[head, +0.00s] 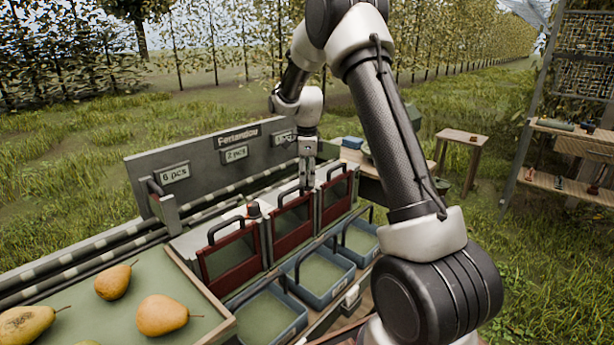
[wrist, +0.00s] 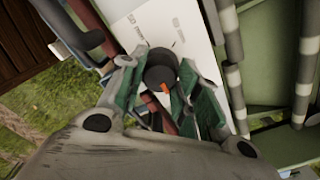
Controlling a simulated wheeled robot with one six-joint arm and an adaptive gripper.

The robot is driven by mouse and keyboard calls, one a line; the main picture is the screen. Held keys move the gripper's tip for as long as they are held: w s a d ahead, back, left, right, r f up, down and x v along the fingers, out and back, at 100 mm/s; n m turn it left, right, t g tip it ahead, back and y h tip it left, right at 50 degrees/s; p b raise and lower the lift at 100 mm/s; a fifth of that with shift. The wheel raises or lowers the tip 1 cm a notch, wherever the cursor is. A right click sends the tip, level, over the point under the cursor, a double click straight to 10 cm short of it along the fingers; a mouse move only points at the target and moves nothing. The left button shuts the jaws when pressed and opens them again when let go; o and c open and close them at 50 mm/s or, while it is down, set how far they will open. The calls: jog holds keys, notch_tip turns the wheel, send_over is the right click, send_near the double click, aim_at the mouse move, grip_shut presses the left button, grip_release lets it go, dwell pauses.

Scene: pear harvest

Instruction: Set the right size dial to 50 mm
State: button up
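The right size dial (wrist: 160,72) is a black round knob with an orange pointer mark on a white plate (wrist: 190,18) in the wrist view. The orange mark is on the knob's lower side in that picture. A "50 mm" label is printed on the plate at the upper left of the knob, and another, unreadable label is above right. My gripper (wrist: 162,68) is open, with its green-padded fingers on either side of the knob; firm contact does not show. In the head view my gripper (head: 304,188) points down at the sorter's top, hiding the dial.
Red-framed gates (head: 232,256) with black handles line the sorter's front, with blue-grey bins (head: 325,278) below. Another knob (head: 253,209) stands to the left. Pears (head: 162,315) lie on a green tray (head: 150,268). A sign board (head: 205,165) stands behind.

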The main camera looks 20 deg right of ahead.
jog(key=shift+c, duration=0.8)
